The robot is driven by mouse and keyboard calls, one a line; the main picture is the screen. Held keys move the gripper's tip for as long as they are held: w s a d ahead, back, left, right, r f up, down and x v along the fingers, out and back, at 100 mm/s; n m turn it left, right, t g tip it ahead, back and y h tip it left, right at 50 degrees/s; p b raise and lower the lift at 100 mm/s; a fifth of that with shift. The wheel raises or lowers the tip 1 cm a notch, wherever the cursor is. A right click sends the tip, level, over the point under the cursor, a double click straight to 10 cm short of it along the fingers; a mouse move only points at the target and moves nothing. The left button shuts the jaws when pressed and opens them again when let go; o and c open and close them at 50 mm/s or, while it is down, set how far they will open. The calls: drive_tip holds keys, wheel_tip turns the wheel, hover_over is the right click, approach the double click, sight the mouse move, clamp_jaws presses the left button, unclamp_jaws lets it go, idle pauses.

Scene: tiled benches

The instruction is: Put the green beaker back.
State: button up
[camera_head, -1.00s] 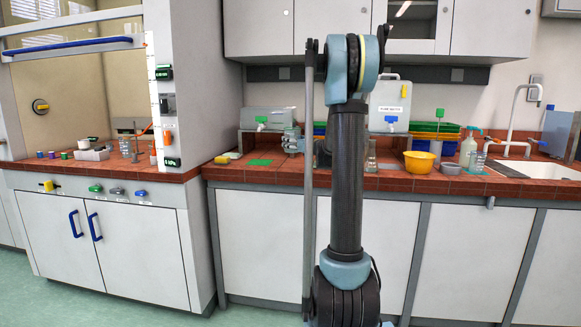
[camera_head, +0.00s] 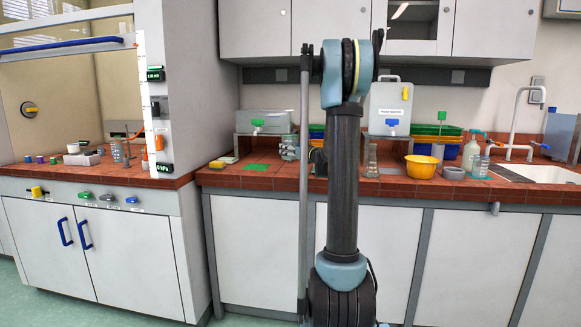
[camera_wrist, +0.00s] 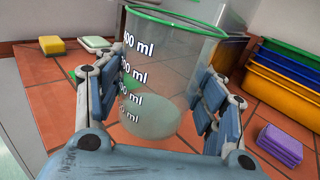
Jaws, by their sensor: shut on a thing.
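The green beaker (camera_wrist: 178,22) is clear, with a green rim and white ml marks. It fills the middle of the wrist view, between the two jaws of my gripper (camera_wrist: 157,105), which is shut on it. In the head view my gripper (camera_head: 290,147) shows just left of my arm, over the bench. The beaker cannot be made out there. A flat green patch (camera_head: 257,167) lies on the tiled bench left of my gripper. Whether the beaker's base touches the tiles cannot be told.
In the wrist view, a yellow sponge (camera_wrist: 52,45) and a pale-green one (camera_wrist: 97,43) lie beyond the beaker. A purple sponge (camera_wrist: 280,145) and stacked coloured trays (camera_wrist: 285,75) are on the right. A yellow bowl (camera_head: 421,167) and flask (camera_head: 371,160) stand right of my arm.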

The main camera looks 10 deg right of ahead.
drive_tip(key=shift+f, duration=2.85)
drive_tip(key=o, duration=1.4)
drive_tip(key=shift+f, duration=0.15)
drive_tip(key=shift+s, duration=0.1)
drive_tip(key=v, duration=1.7)
drive_tip(key=s+a+f+n+g, duration=0.4)
drive_tip(key=s+a+n, duration=0.3)
drive_tip(key=s+n, duration=0.15)
drive_tip(key=s+a+f+n+g, duration=0.4)
drive_tip(key=s+a+n+g, duration=0.1)
drive_tip(key=s+a+n, duration=0.3)
drive_tip(key=s+d+f+n+g+h, duration=0.1)
drive_tip(key=s+d+f+n+h, duration=0.1)
drive_tip(key=s, duration=0.6)
drive_tip(key=s+d+f+n+g+h, duration=0.2)
drive_tip(key=s+d+f+n+h, duration=0.1)
drive_tip(key=s+f+n, duration=0.2)
drive_tip(key=s+d+f+n+g+h, duration=0.2)
drive_tip(key=s+n, duration=0.5)
drive_tip(key=s, duration=0.4)
drive_tip(key=shift+s+d+f+n+h, duration=0.1)
drive_tip(key=shift+d+f+n+h, duration=0.1)
drive_tip(key=shift+f, duration=0.25)
drive_tip(key=shift+s+d+f+n+h, duration=0.1)
drive_tip(key=shift+s+f+h, duration=0.1)
drive_tip(key=shift+f, duration=0.2)
